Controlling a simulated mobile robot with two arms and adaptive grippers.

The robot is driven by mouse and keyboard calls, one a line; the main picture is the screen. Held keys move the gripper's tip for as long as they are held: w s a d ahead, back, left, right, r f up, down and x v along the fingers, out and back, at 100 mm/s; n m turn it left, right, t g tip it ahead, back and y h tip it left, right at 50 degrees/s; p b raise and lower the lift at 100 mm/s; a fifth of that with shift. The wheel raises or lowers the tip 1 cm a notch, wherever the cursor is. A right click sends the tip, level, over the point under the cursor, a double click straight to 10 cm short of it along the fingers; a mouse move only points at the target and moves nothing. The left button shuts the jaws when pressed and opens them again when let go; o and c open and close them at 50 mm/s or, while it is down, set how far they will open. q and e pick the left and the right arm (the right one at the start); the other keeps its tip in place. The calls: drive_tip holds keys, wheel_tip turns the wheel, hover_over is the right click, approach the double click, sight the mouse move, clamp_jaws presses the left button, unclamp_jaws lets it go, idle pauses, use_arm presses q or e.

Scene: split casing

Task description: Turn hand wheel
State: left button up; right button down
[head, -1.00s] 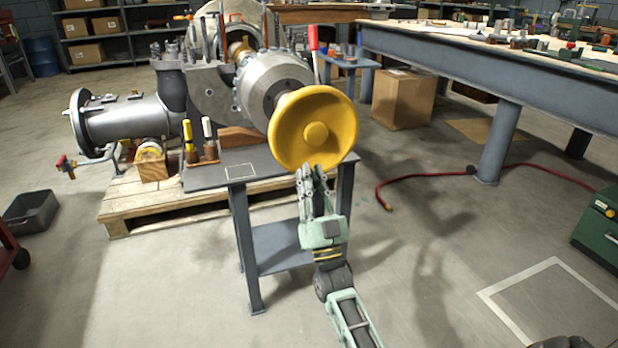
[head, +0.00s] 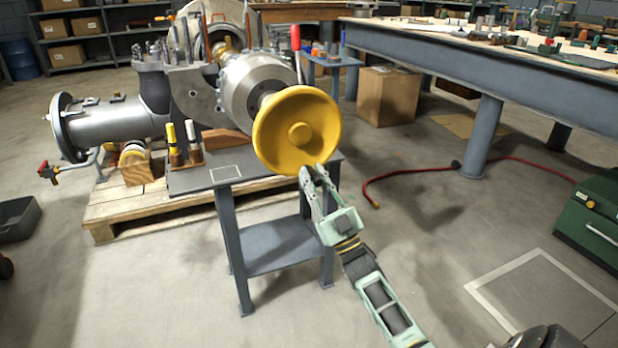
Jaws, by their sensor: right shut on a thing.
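The yellow hand wheel (head: 298,131) faces me at the centre of the head view. It sits on the front of a grey metal casing (head: 245,85). My right gripper (head: 312,170) reaches up from below right and is shut on the wheel's lower rim. The fingertips are partly hidden at the rim. My left gripper is not in view.
A small grey side table (head: 280,245) stands under the wheel. A wooden pallet (head: 125,207) carries the casing's pipe. A large workbench (head: 485,75) and a cardboard box (head: 388,96) are at the right. A red hose (head: 410,173) lies on the floor.

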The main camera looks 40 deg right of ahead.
drive_tip(key=shift+s+d, duration=0.15)
drive_tip(key=shift+d, duration=0.3)
drive_tip(key=shift+a, duration=0.1)
drive_tip(key=c, duration=2)
unclamp_jaws()
drive_tip(key=o, duration=0.4)
drive_tip(key=shift+a+r, duration=0.1)
drive_tip(key=shift+a, duration=0.15)
drive_tip(key=shift+o, duration=0.2)
drive_tip(key=v, duration=1.2)
